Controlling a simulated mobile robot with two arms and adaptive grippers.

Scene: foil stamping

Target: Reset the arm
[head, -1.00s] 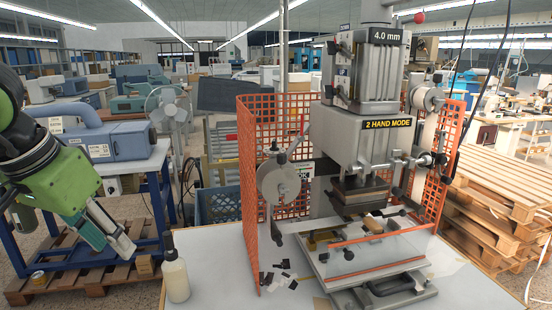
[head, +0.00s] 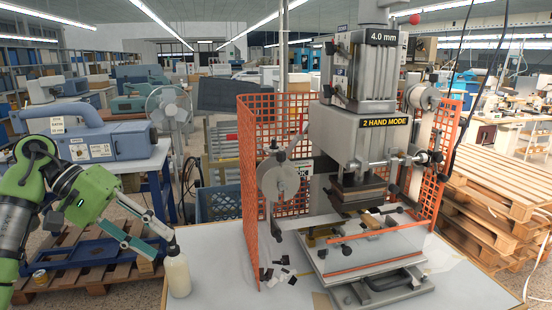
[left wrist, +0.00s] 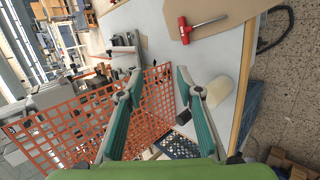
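My left gripper (head: 167,248) is at the left of the head view, its two teal-and-grey fingers spread and pointing right. It also shows in the left wrist view (left wrist: 160,80), with a gap and nothing held between the fingertips. The fingertips overlap or sit close to the top of a cream bottle (head: 177,274) on the table; I cannot tell whether they touch it. The foil stamping press (head: 362,130) stands to the right, apart from the gripper. My right gripper is not in view.
An orange mesh guard (head: 252,170) stands around the press and fills much of the left wrist view (left wrist: 70,118). A red-headed hammer (left wrist: 185,30) lies on the work surface there. Small dark pieces (head: 266,274) lie by the guard. The table front (head: 225,270) is mostly clear.

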